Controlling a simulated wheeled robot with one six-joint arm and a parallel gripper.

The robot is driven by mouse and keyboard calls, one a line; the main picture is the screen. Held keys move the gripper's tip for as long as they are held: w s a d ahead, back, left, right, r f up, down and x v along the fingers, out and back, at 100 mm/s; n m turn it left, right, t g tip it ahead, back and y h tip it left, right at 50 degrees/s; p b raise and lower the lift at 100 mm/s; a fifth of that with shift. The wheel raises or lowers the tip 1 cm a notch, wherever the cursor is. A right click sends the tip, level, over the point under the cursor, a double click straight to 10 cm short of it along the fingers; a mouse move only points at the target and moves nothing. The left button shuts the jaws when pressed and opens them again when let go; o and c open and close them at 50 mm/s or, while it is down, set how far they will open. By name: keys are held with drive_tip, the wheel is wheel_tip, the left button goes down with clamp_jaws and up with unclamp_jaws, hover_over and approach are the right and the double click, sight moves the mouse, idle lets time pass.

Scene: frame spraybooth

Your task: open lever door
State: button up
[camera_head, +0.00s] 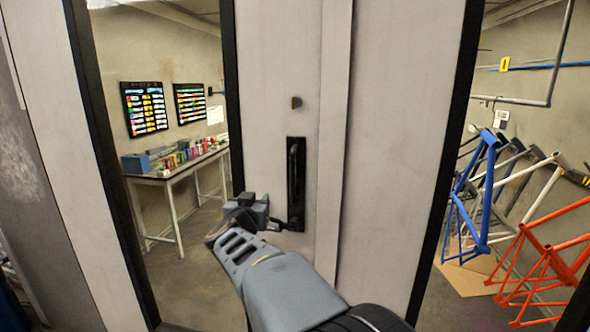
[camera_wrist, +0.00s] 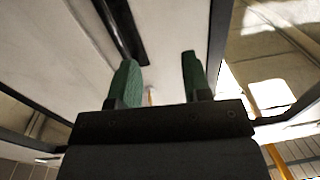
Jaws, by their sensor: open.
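The pale grey door (camera_head: 275,60) stands in front of me and looks shut, with a vertical seam right of its handle. A tall black handle plate (camera_head: 296,180) with a dark upright bar is on it. The dark bar also shows in the wrist view (camera_wrist: 121,30), up and left of my fingers. My gripper (camera_head: 257,205) is at the lower left of the plate in the head view. In the wrist view its two green fingers (camera_wrist: 160,75) are apart, with nothing seen held between them. A dark piece at the plate's foot is partly hidden by my gripper; I cannot tell whether they touch.
A small brown knob (camera_head: 296,103) sits above the plate. Through the left pane, a table (camera_head: 180,175) with small coloured items stands below wall charts (camera_head: 145,108). Through the right opening, blue (camera_head: 480,190) and orange (camera_head: 545,265) frames stand near the wall.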

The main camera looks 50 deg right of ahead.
sight(292, 181)
drive_tip(key=d+m+g+p, duration=0.1)
drive_tip(key=d, duration=0.4)
drive_tip(key=w+d+m+g+h+p, duration=0.1)
drive_tip(key=d, duration=0.5)
drive_tip(key=d+r+g+h+p, duration=0.1)
drive_tip(key=d+g, duration=0.1)
drive_tip(key=d, duration=0.3)
drive_tip(key=shift+w+d+r+m, duration=0.1)
drive_tip(key=shift+w+d+m, duration=0.25)
drive_tip(key=shift+d+m, duration=0.05)
drive_tip(key=shift+c, duration=0.4)
clamp_jaws()
